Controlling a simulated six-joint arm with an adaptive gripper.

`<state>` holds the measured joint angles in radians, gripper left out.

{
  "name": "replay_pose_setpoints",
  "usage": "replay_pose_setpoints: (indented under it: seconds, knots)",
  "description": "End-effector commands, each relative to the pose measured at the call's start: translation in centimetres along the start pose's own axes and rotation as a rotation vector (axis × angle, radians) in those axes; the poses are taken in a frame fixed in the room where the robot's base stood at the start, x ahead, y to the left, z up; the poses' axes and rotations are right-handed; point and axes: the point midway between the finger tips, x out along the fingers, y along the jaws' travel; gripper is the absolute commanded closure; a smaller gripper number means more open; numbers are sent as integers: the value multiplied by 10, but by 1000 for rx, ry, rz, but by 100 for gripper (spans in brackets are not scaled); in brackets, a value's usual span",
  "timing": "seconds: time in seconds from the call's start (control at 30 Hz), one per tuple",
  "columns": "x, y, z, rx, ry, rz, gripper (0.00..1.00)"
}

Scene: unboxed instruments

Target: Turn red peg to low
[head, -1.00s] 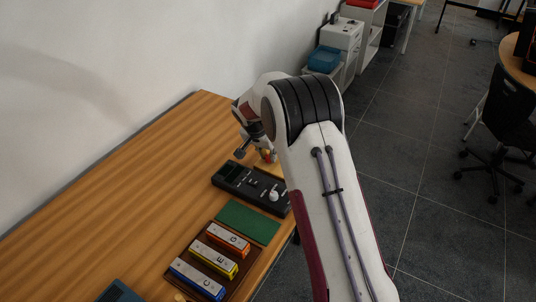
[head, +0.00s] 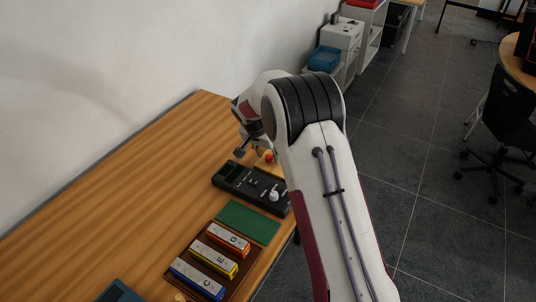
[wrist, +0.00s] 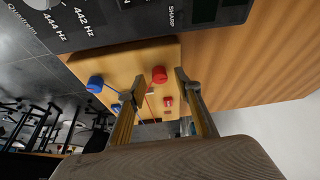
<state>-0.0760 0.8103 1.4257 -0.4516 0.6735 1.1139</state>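A wooden board (wrist: 125,58) carries pegs in the wrist view. A red peg (wrist: 159,74) with a round head stands near its right side, and a smaller-looking red peg (wrist: 168,101) lies beyond it. Blue pegs (wrist: 95,84) are on the left side. My gripper (wrist: 161,78) is open, with its two fingers apart on either side of the red pegs in the picture; I cannot tell whether either finger touches one. In the head view, a red peg (head: 268,156) shows on the board beside my wrist, and my fingers are mostly hidden by the arm.
A black tuner-like device (head: 248,187) with a white knob lies right beside the board. A green mat (head: 247,222) and a tray of colored chime bars (head: 218,262) lie nearer. The table (head: 110,195) is clear on the left; its edge is close on the right.

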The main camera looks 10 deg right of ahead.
Motion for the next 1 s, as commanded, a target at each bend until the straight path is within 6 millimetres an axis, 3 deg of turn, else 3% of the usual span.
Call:
replay_pose_setpoints:
  seconds: [0.73,1.0]
  knots:
    - [-94,0,0,0,1,-1,66]
    - [-112,0,0,0,0,-1,66]
